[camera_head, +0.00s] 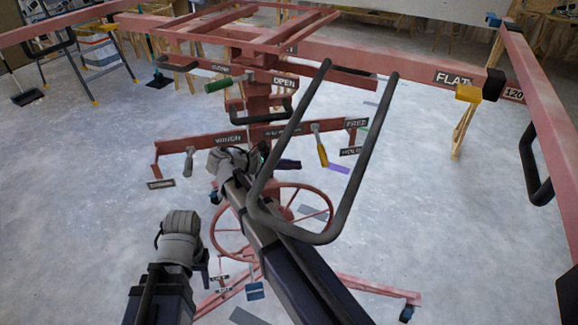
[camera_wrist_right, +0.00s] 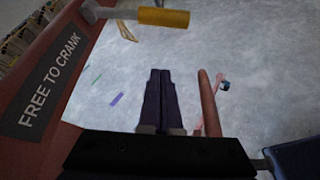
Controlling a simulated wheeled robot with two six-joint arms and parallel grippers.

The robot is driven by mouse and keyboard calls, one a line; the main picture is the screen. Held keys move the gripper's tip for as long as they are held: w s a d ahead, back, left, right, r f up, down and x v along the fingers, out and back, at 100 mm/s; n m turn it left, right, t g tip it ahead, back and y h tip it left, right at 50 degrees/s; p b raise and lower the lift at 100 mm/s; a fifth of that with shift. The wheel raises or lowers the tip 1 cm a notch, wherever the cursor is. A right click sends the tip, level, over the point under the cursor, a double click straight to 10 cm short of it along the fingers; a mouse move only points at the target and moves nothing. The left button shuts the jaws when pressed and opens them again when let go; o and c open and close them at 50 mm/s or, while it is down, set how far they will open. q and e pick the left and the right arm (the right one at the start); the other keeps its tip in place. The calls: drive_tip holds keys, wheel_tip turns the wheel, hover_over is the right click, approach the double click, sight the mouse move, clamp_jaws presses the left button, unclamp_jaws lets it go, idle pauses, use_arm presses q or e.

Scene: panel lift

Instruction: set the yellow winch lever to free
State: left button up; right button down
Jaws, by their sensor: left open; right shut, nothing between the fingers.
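The yellow winch lever (camera_head: 322,152) hangs from a grey stem on the red crossbar, pointing down and slightly right. The FREE sign (camera_head: 356,123) and the HOLD sign (camera_head: 351,151) are to its right. In the right wrist view the yellow lever (camera_wrist_right: 163,17) is at the top, beside a "FREE TO CRANK" label (camera_wrist_right: 50,80). My right gripper (camera_head: 297,164) is shut and empty, just left of the lever in the head view; its dark fingers (camera_wrist_right: 160,75) show apart from the lever in the wrist view. My left gripper (camera_head: 205,268) is open at the lower left, away from the lever.
A red handwheel (camera_head: 215,232) is below the crossbar, partly behind my right arm. A grey-handled lever (camera_head: 188,160) is on the left side, and a green handle (camera_head: 218,85) is above. A dark looped bar (camera_head: 378,135) rises in front. Another yellow handle (camera_head: 468,93) is by the FLAT sign.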

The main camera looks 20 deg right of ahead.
sight(320, 146)
drive_tip(key=s+d+r+p, duration=0.1)
drive_tip(key=d+p, duration=0.1)
drive_tip(key=d, duration=0.3)
drive_tip(key=shift+s+d, duration=0.3)
drive_tip(key=shift+d, duration=0.1)
drive_tip(key=shift+r, duration=0.15)
drive_tip(key=shift+w, duration=0.1)
